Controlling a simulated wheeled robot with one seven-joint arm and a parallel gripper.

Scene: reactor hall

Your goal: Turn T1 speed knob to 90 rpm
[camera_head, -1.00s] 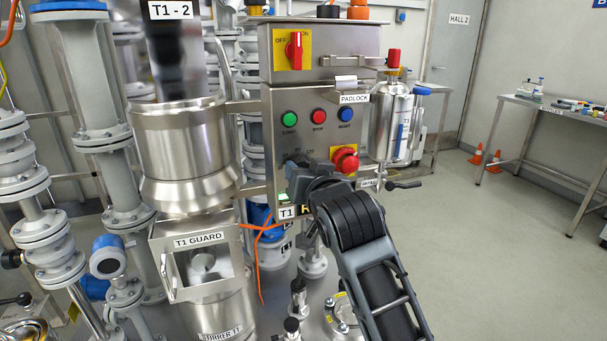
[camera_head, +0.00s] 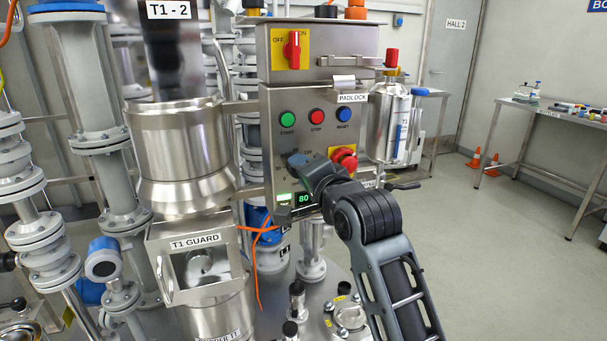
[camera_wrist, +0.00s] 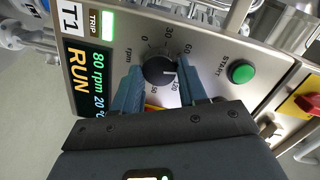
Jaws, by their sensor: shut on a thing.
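The T1 speed knob (camera_wrist: 157,70) is a round black knob with a white pointer line, on a dial marked 0, 30, 60 and 120 rpm. Its pointer lies between 60 and 120; the mark between them is hidden by a finger. My gripper (camera_wrist: 162,80) is shut on the knob, with one blue finger on each side. In the head view my gripper (camera_head: 298,163) is at the panel's lower part and hides most of the knob. The T1 display (camera_wrist: 90,72) reads 80 rpm, 20 °C and RUN; the head view's display (camera_head: 304,198) shows 80.
The green START button (camera_wrist: 241,72) is right of the dial. Red STOP (camera_head: 316,116) and blue RESET (camera_head: 343,114) buttons sit above my gripper. A red emergency button (camera_head: 345,158) is close to my wrist. The T1 guard (camera_head: 195,262) stands at lower left.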

